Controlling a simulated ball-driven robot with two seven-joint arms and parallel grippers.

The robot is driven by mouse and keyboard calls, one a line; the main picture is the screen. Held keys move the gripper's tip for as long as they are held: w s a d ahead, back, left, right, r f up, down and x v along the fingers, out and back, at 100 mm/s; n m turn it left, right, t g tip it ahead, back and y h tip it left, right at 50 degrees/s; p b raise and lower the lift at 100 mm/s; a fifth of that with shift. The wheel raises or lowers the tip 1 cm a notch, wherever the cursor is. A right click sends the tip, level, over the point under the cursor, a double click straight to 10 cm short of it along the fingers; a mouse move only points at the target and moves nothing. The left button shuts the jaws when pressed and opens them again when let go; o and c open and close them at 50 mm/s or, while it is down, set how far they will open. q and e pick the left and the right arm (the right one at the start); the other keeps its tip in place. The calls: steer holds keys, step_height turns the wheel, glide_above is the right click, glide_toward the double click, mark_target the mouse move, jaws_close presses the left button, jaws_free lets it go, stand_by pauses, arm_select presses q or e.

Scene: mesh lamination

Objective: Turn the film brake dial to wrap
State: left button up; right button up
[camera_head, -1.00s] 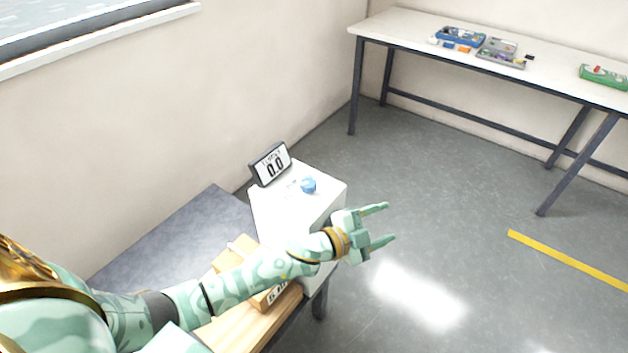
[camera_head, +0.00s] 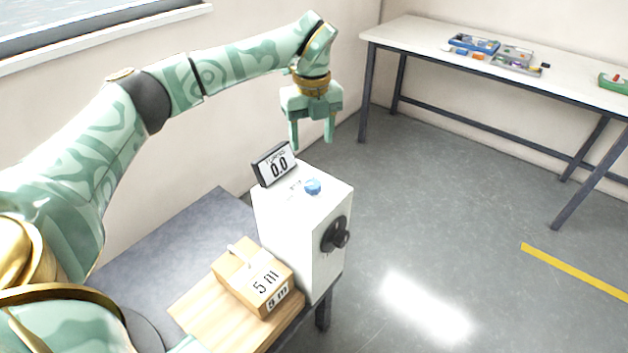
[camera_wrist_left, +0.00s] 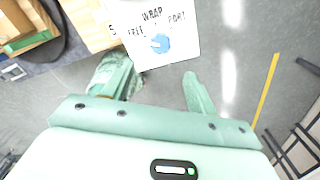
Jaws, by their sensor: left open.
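The blue film brake dial (camera_head: 313,187) sits on top of a white box (camera_head: 279,211) in the head view. In the left wrist view the dial (camera_wrist_left: 160,43) is ringed by printed words; "WRAP" is above it, "FREE" at its left, and a partly legible word ending in "PORT" at its right. A white mark on the dial is too small to read surely. My left gripper (camera_head: 312,142) is open and empty, pointing down above the box, apart from the dial. My right gripper is not in view.
A display (camera_head: 273,164) reading 0.0 stands at the back of the white box. A black knob (camera_head: 336,235) juts from its side. A wooden block (camera_head: 252,276) marked "5 m" sits in front. A long table (camera_head: 425,40) with trays stands behind.

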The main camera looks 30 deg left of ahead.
mark_target(313, 183)
arm_select(q)
step_height(313, 183, down, 12)
steer(key=b, duration=0.3)
steer(key=shift+f, duration=0.2)
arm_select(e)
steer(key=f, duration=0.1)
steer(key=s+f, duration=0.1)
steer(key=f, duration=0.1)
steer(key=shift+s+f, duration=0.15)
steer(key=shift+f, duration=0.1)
arm_select(q)
steer(key=c, duration=1)
